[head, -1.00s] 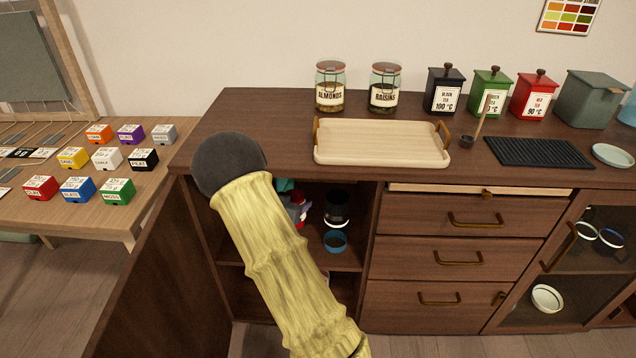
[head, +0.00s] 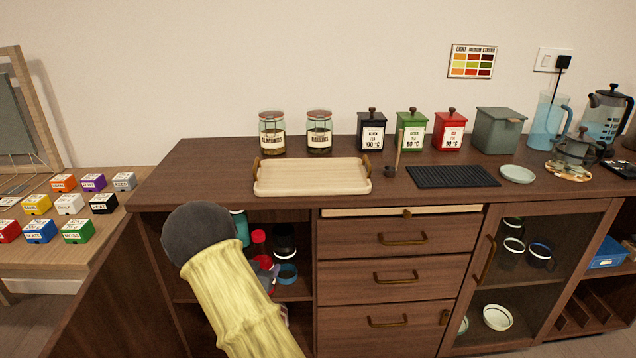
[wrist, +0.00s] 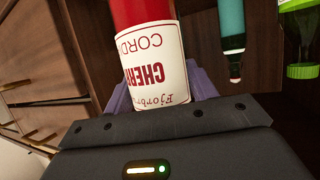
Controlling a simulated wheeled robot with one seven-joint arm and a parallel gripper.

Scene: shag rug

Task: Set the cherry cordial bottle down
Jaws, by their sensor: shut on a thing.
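The cherry cordial bottle (wrist: 152,62) is red with a white label, and its lettering reads upside down in the wrist view. My gripper (wrist: 163,92) is shut on it, with a purple finger on each side of the label. In the head view the red bottle (head: 258,242) shows in the open left bay of the cabinet, partly hidden behind my yellow-sleeved arm. My gripper (head: 268,272) is mostly covered there too. I cannot tell whether the bottle's base touches the shelf.
An open door (head: 110,285) flanks the left. A wooden tray (head: 312,189) lies on top.

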